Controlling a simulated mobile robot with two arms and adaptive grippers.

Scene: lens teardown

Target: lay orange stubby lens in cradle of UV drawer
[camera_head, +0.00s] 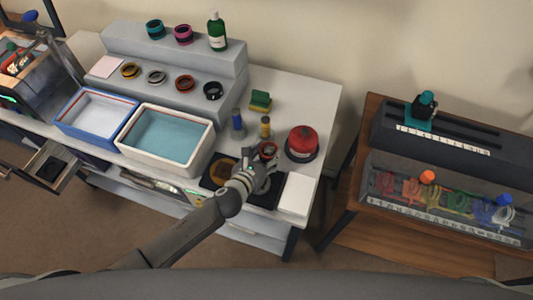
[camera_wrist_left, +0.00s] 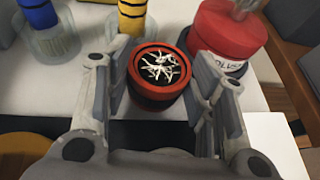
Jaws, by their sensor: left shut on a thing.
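The orange stubby lens (camera_wrist_left: 158,72) is a short, red-orange ringed cylinder with white, thread-like marks on its dark glass. In the head view the lens (camera_head: 267,149) is at the front of the white table. My left gripper (camera_head: 265,163) is shut on it, with one finger on each side in the wrist view. I cannot tell whether the lens touches the surface below. An open drawer (camera_head: 68,175) with a dark recess (camera_head: 50,168) juts out at the far left of the head view; it looks like the UV drawer. My right gripper is not in view.
A white basin (camera_head: 190,165) and a blue-rimmed tray (camera_head: 95,112) stand left. Several lens rings sit on the grey step (camera_head: 215,75).

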